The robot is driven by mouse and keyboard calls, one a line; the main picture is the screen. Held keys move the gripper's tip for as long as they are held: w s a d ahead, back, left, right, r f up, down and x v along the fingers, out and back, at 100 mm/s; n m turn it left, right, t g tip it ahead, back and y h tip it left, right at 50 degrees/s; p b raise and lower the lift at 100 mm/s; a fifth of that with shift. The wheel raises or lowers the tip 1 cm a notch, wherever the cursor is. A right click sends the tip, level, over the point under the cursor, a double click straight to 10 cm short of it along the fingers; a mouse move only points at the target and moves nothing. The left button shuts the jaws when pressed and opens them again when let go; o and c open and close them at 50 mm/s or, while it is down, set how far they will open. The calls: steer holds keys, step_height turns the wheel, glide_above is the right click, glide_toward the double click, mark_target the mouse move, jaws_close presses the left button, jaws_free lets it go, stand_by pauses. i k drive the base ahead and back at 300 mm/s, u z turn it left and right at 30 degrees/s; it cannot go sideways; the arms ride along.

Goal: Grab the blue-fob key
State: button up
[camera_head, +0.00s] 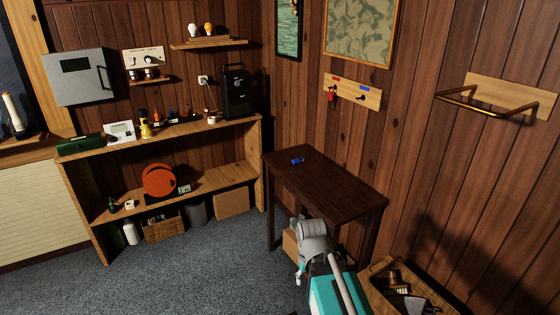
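A small blue object, which looks like the blue-fob key (297,161), lies on the dark wooden table (335,187), near its back left part. Its metal key part is too small to make out. My grey and white arm shows at the bottom centre, in front of the table and below its top. I cannot make out the fingers of my gripper there. The arm is well apart from the blue fob.
A wall board (352,92) has red and blue labels; a red-fob key (332,95) hangs under the red one. A wooden crate (418,300) stands at bottom right. A cluttered shelf unit (222,183) stands left. Carpet (190,265) is clear at lower left.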

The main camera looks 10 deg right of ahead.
mark_target(295, 161)
steer(key=u, duration=0.5)
steer(key=i, duration=1.5)
steer(key=z, duration=0.6)
steer(key=i, duration=0.45)
steer(key=z, duration=0.3)
steer(key=k, duration=0.85)
steer(key=z, duration=0.1)
steer(key=i, duration=0.35)
steer(key=z, duration=0.05)
